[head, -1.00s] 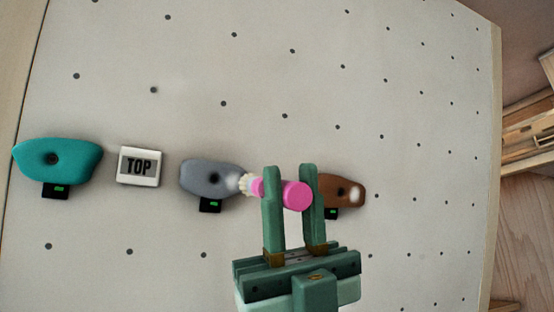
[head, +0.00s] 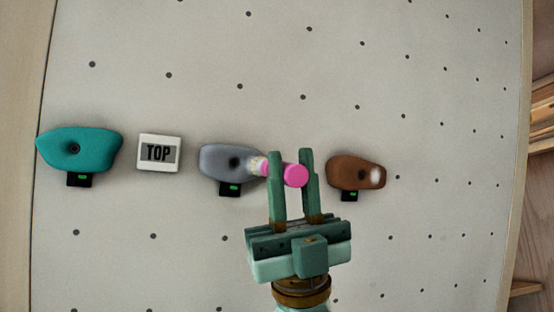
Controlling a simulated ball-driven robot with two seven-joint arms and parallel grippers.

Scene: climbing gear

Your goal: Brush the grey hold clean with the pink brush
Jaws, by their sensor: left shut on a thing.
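The grey hold (head: 217,161) sits on the pale climbing wall, left of the middle of the head view, with a dark bolt hole. My left gripper (head: 291,172) is shut on the pink brush (head: 296,175), whose pink end shows between the two green fingers. The brush's pale bristles (head: 258,166) point left and overlap the right end of the grey hold; whether they touch it I cannot tell. My right gripper is not in view.
A teal hold (head: 95,150) and a white TOP sign (head: 158,139) are to the left. A brown hold (head: 345,172) with a white patch is just right of my gripper. Small black tags with green lights hang under the holds. The wall above is clear.

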